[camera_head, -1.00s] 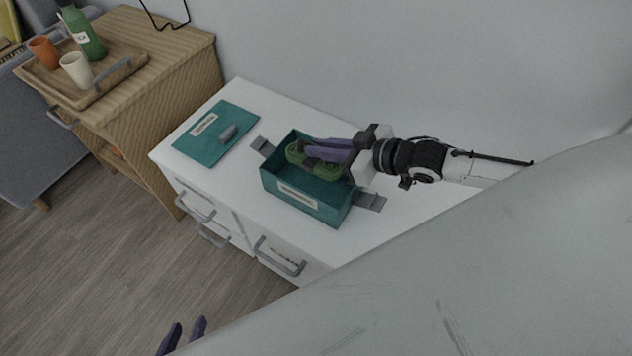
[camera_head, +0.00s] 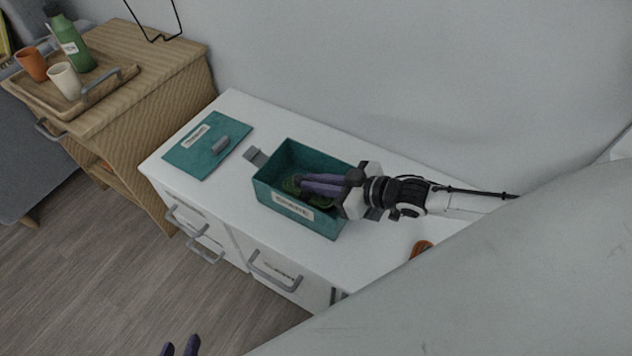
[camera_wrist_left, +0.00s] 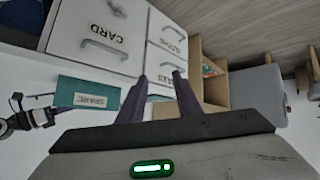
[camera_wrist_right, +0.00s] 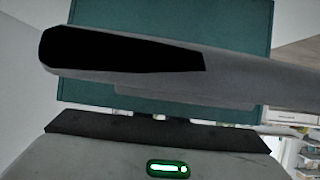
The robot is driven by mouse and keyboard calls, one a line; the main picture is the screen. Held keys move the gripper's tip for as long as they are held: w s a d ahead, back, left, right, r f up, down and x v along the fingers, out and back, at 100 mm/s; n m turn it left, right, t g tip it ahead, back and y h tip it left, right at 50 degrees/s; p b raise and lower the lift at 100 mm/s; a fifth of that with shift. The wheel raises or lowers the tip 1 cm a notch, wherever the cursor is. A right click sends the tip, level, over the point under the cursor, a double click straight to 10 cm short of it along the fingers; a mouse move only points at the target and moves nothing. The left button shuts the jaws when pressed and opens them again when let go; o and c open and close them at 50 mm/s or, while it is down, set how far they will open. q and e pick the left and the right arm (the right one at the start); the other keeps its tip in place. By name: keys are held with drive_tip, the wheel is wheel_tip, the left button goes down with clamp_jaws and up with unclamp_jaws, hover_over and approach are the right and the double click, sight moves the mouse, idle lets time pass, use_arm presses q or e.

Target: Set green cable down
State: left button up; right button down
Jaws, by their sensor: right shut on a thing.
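The green cable (camera_head: 290,186) is a coiled bundle down inside the open teal box (camera_head: 266,194) on the white desk. My right gripper (camera_head: 306,184) reaches into the box from the right, shut on the cable; its purple fingers cover part of it. Whether the cable touches the box floor is not clear. In the right wrist view a teal surface (camera_wrist_right: 170,25) fills the back and the cable is hidden. My left gripper (camera_head: 180,347) is at the bottom edge, away from the desk; the left wrist view shows its fingers (camera_wrist_left: 160,88) apart and empty.
A teal lid (camera_head: 190,158) with a grey handle lies flat left of the box. An orange object (camera_head: 421,248) lies right of it. Drawers with grey handles (camera_head: 275,272) front the white desk. A wooden cabinet (camera_head: 150,85) holds a tray with cups and a green bottle.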

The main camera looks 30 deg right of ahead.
drive_tip(key=c, duration=1.8)
unclamp_jaws()
drive_tip(key=shift+f, duration=0.1)
use_arm(q)
drive_tip(key=shift+w+d, duration=0.1)
drive_tip(key=shift+w, duration=0.05)
drive_tip(key=shift+r, duration=0.1)
use_arm(e)
drive_tip(key=shift+s+d+r, duration=0.15)
drive_tip(key=shift+s+r, duration=0.05)
drive_tip(key=shift+r, duration=0.1)
drive_tip(key=p+v, duration=0.4)
drive_tip(key=v, duration=0.6)
drive_tip(key=shift+s+d+r+p, duration=0.3)
drive_tip(key=shift+s+p, duration=0.1)
drive_tip(key=shift+s, duration=0.1)
use_arm(q)
drive_tip(key=shift+a+r+g, duration=0.3)
drive_tip(key=shift+a+r, duration=0.1)
drive_tip(key=shift+r, duration=0.4)
use_arm(e)
drive_tip(key=shift+s, duration=0.1)
